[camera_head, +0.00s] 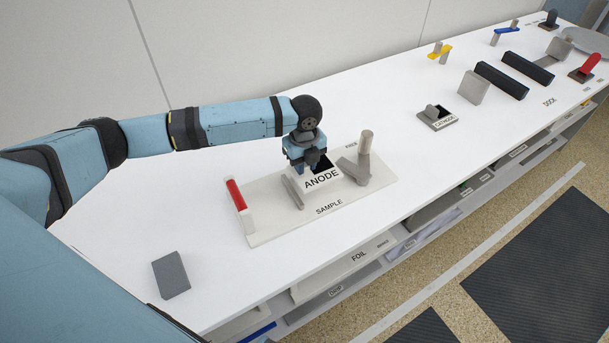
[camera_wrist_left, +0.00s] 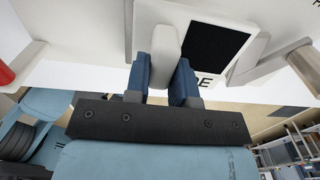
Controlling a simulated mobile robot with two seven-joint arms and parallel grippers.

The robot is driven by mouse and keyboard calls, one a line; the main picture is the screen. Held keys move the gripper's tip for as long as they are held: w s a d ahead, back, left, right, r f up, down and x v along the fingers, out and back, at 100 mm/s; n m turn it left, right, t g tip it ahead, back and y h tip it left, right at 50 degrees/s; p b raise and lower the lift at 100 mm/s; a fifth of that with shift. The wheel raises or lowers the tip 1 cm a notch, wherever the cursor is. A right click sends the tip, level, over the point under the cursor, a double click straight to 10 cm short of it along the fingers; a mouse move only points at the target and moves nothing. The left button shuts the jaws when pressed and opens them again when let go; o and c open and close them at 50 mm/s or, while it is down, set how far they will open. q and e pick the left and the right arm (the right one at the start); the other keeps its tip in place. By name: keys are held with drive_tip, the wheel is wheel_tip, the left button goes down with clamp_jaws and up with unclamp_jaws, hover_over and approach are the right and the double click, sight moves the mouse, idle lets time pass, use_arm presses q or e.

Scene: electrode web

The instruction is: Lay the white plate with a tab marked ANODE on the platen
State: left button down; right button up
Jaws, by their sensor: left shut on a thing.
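The white plate with the tab marked ANODE (camera_head: 322,181) is in my left gripper (camera_head: 310,161), over the middle of the pale SAMPLE board (camera_head: 282,222). In the left wrist view, the white plate (camera_wrist_left: 262,42) carries a black square, and my left gripper's blue fingers (camera_wrist_left: 164,70) are shut on its upright grey tab (camera_wrist_left: 166,42). The gripper hides part of the plate in the head view. I cannot tell whether the plate touches what is below it. My right gripper is not in view.
A red-handled lever (camera_head: 236,194) stands at the board's left end, and a grey post with an arm (camera_head: 364,150) at its right. A grey block (camera_head: 171,275) lies at the front left. A CATHODE piece (camera_head: 437,118) and black bars (camera_head: 501,80) stand further right. The tabletop between is clear.

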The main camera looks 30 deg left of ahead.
use_arm(q)
drive_tip(key=shift+f, duration=2.35)
drive_tip(key=shift+f, duration=0.1)
drive_tip(key=c, duration=1)
unclamp_jaws()
drive_tip(key=shift+o, duration=0.2)
wheel_tip(320, 180, up, 12)
drive_tip(key=shift+r, duration=0.15)
